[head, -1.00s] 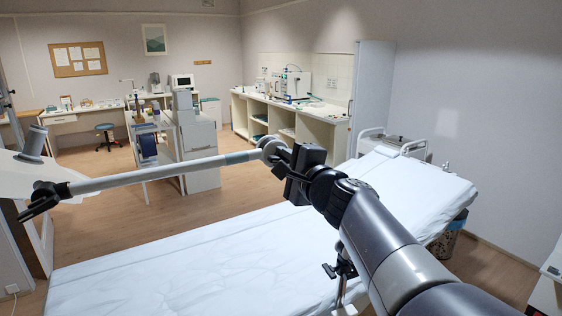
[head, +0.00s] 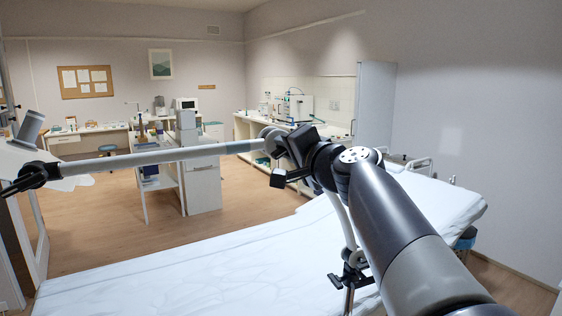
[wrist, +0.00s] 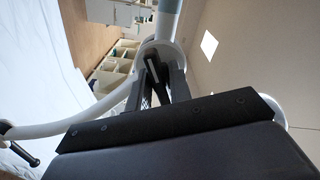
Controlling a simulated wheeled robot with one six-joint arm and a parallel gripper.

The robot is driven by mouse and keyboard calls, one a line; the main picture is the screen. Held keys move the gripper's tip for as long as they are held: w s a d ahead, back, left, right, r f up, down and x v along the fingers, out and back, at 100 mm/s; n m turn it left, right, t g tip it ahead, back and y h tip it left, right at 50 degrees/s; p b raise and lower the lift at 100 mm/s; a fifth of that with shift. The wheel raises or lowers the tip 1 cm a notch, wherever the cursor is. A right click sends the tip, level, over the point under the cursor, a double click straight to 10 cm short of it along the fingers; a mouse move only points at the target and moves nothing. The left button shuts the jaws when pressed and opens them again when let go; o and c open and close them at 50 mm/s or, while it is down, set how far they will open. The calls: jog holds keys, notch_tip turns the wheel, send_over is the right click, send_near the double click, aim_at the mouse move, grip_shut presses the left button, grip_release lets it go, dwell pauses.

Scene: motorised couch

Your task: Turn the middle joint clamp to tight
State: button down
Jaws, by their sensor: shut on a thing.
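The jointed holding arm has a grey-white upper rod (head: 170,156) running left to a black end joint (head: 38,175). Its lower rod (head: 345,225) goes down to a black clamp (head: 350,278) at the couch. The middle joint clamp (head: 268,137) is a pale round housing at the right end of the upper rod, partly hidden by my gripper. My gripper (head: 279,153) is at this joint, its black body tilted. In the wrist view, its two dark fingers (wrist: 160,68) converge on the joint housing (wrist: 177,52), shut on its clamp part.
The white-covered couch (head: 190,275) lies below the holding arm. Behind it are a grey cabinet (head: 203,180), a counter with equipment (head: 298,105) and a tall pale cabinet (head: 374,105). Open wooden floor (head: 110,235) lies beyond the couch at left.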

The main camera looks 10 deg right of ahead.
jog(key=shift+n+b, duration=0.45)
jog(key=shift+n, duration=0.15)
jog(key=c, duration=1.3)
grip_release()
jog(key=shift+s, duration=0.1)
jog(key=b+v, duration=0.2)
jog(key=v, duration=0.8)
jog(key=shift+s+d+b, duration=0.1)
jog(key=shift+s+b, duration=0.15)
jog(key=shift+b, duration=0.15)
jog(key=shift+w, duration=0.1)
